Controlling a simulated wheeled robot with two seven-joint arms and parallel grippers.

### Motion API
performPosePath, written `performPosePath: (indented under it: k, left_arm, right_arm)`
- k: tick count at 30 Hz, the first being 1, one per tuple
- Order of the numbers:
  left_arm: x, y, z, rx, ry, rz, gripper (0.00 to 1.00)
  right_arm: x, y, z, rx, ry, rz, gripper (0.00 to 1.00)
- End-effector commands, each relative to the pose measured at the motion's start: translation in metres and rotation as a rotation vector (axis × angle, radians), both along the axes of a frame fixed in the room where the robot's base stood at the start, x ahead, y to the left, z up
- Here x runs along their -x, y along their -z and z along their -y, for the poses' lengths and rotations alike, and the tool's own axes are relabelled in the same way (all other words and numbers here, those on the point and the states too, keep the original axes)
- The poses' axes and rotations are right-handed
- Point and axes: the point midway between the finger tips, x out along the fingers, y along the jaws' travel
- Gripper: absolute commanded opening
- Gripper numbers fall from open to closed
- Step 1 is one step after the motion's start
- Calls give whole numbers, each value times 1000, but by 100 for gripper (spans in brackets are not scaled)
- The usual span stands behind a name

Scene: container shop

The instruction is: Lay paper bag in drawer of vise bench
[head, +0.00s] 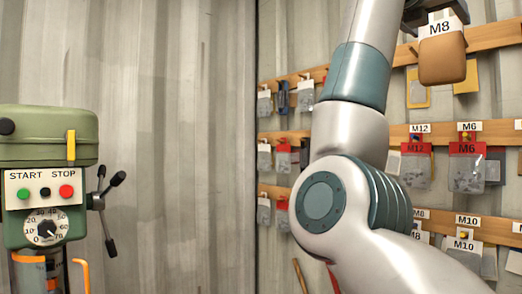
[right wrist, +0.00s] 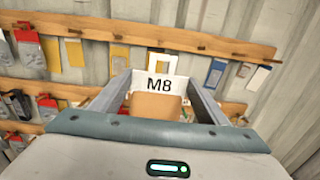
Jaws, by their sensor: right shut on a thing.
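The paper bag (head: 442,62) is brown with a white M8 label at its top, and it hangs in the upper right of the head view. My right gripper (head: 437,14) is shut on its top, in front of the pegboard wall. In the right wrist view the bag (right wrist: 157,106) sits between the two grey fingers, with its M8 label facing the camera. My right arm fills the middle of the head view and hides part of the wall. The vise bench and its drawer are not in view. My left gripper is not in view.
Wooden rails (head: 485,133) on the corrugated wall carry several hanging packets, such as a red-topped M6 packet (head: 467,170). A green drill press (head: 45,135) with START and STOP buttons stands at the left. The bare wall (head: 175,140) between them is clear.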

Motion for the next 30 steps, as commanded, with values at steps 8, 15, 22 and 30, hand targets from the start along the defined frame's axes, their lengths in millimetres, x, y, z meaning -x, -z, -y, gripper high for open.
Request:
performPosePath:
  k: [8,15,22,30]
  left_arm:
    - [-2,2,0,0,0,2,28]
    - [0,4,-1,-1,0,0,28]
    - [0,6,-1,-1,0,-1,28]
    - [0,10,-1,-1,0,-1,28]
  right_arm:
    - [-20,36,25,-1,42,-2,44]
    - [-46,93,59,0,104,-5,44]
    - [-69,167,93,2,175,-5,44]
    - [-83,258,120,2,235,-6,44]
